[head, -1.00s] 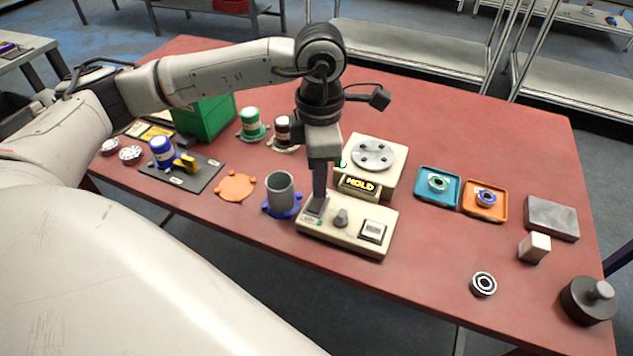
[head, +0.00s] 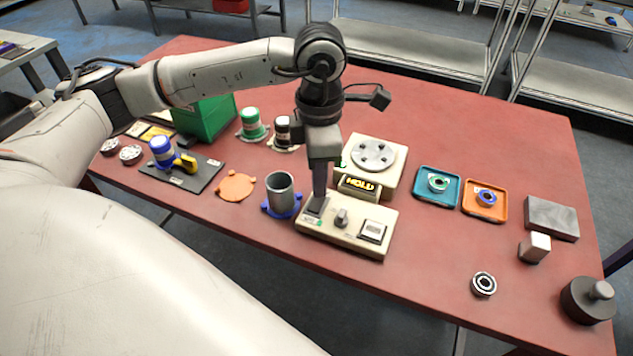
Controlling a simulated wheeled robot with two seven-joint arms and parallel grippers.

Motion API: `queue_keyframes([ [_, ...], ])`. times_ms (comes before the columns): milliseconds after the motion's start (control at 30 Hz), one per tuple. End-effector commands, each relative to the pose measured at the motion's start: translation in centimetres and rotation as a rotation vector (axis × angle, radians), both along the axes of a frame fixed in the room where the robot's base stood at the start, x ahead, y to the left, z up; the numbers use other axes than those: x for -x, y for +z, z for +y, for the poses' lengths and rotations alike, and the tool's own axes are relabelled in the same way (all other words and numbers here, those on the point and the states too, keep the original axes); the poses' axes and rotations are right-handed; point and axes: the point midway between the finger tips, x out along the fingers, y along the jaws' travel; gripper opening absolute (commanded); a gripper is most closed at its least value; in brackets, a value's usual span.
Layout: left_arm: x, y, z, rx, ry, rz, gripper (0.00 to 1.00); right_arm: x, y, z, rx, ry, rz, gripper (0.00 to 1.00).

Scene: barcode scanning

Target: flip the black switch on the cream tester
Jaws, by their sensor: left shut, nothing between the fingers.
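The cream tester (head: 338,237) sits at the front middle of the red table. Its sloped panel has a dark knob (head: 341,217) in the middle and a framed square (head: 373,231) on the right. Behind it is a cream block with a lit "HOLD" display (head: 359,187) and a round grey plate (head: 373,155). My left gripper (head: 317,207) points down, shut and empty, with its tips at the left end of the panel. The black switch there is largely hidden by the fingertips; I cannot tell its position or whether they touch it. My right gripper is not in view.
A grey cup on a blue base (head: 281,193) stands close left of the tester. An orange disc (head: 236,187) lies farther left. Teal (head: 437,187) and orange (head: 486,201) trays are to the right. The table front right of the tester is mostly clear around a bearing (head: 483,284).

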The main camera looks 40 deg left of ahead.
Motion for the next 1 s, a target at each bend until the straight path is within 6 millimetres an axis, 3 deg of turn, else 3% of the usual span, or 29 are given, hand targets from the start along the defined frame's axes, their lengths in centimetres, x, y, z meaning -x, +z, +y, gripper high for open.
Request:
queue_keyframes([
  [1000,0.00,-0.70,0.00,0.000,0.000,0.000,0.00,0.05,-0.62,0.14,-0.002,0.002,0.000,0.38],
])
